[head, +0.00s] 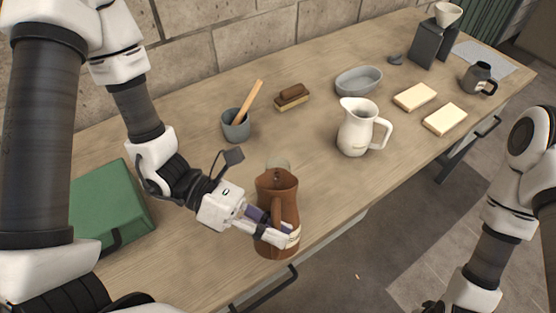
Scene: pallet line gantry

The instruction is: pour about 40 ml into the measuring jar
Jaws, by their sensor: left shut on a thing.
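A brown jug (277,186) is in the head view, near the front edge of the table. My left gripper (283,236) is shut on it around its lower part, from the left side. The jug looks close to upright, and its open mouth and spout face up; I cannot see any liquid in it. A pale, see-through rim (278,163) shows just behind the jug's top. It may be the measuring jar, but most of it is hidden by the jug. I cannot tell whether the jug touches the table. My right gripper is out of the picture.
A white pitcher (355,130) stands to the right of the jug. A grey cup (235,128) with a wooden tool, a brush (292,97) and a grey oval bowl (358,82) lie behind. A green box (112,205) is at left. Pale blocks (445,119) lie at right.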

